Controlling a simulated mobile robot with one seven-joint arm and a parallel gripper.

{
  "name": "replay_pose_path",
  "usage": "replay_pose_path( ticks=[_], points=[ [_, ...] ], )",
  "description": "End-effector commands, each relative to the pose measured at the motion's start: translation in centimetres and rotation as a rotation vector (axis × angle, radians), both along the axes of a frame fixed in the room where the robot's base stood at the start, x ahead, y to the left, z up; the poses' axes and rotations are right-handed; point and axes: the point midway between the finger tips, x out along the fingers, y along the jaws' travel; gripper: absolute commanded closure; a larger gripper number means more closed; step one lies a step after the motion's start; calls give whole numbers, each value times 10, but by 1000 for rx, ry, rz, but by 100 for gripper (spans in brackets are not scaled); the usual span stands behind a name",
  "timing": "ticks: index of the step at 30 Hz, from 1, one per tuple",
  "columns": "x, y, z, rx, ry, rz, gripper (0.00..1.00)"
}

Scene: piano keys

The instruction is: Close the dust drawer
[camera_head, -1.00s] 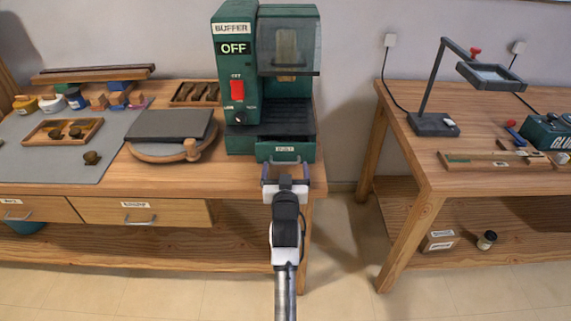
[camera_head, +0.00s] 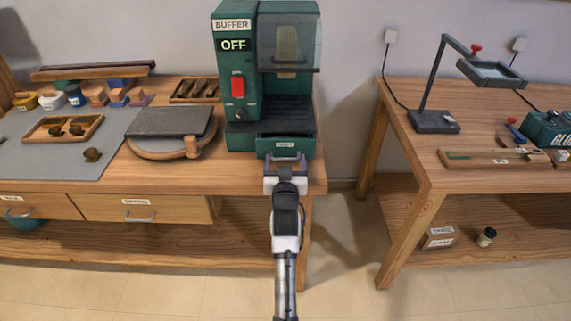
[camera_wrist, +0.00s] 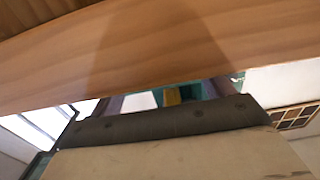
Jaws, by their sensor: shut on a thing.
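The green buffer machine (camera_head: 240,95) stands on the left workbench, with its display reading OFF. Its dust drawer (camera_head: 264,147) is the green, labelled front low on the machine's right side; how far it stands out is hard to tell. My gripper (camera_head: 286,164) is in front of this drawer, its fingers shut on the drawer handle, which they mostly hide. In the wrist view, my gripper's fingers (camera_wrist: 161,98) show partly, with green between them; the handle is not clear there.
The wooden bench (camera_head: 225,178) lies close to my gripper, and its edge fills the upper wrist view. A round board with a grey slab (camera_head: 170,122) sits left of the machine. A second bench (camera_head: 415,150) stands to the right, across a floor gap.

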Motion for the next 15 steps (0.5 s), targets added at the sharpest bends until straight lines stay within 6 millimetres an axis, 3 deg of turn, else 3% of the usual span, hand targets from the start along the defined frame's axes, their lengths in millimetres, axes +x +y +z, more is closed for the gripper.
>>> replay_pose_path(
  ticks=[6,15],
  points=[
    [27,-2,0,-1,-4,-4,61],
    [31,-3,2,-1,-3,-5,61]
  ],
)
